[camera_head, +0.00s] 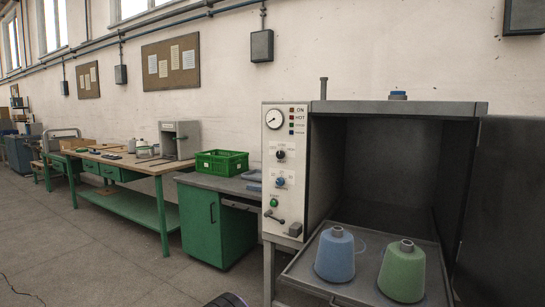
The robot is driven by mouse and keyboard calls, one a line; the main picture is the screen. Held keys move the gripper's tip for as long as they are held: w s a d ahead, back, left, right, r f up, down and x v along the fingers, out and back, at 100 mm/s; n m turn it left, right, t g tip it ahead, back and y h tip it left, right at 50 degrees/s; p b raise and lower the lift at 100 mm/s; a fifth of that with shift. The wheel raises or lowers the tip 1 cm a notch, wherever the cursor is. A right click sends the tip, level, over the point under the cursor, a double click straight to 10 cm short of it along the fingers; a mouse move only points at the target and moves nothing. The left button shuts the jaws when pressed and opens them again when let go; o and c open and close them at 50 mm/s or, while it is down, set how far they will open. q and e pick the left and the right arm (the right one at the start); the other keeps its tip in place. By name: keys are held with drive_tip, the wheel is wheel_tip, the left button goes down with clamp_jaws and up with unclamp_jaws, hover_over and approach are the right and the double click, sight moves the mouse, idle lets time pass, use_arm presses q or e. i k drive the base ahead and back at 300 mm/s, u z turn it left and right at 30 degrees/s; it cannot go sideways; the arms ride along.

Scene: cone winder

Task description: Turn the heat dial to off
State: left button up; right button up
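The light control panel (288,170) is on the left side of a grey open-fronted cabinet (396,108). Two dials sit on it: a dark knob (280,154) and, below it, a blue knob (281,182). Their labels are too small to read, so I cannot tell which is the heat dial or where either points. A round gauge (274,119) and a column of small lamps marked ON and HOT are above them. A green button (274,202) and a lever (273,217) are lower down.
A blue yarn cone (335,257) and a green one (402,274) stand on a tray (308,273) that juts out in front of the cabinet. A dark door panel (508,190) stands open at right. A green cabinet (212,222) is left of the panel.

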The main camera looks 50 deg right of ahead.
sight(280, 154)
drive_tip(key=z, duration=2.2)
drive_tip(key=k, duration=0.65)
drive_tip(key=u, duration=0.1)
drive_tip(key=i, duration=0.6)
drive_tip(key=u, duration=1.05)
drive_tip(key=i, duration=1.7)
drive_tip(key=z, duration=0.65)
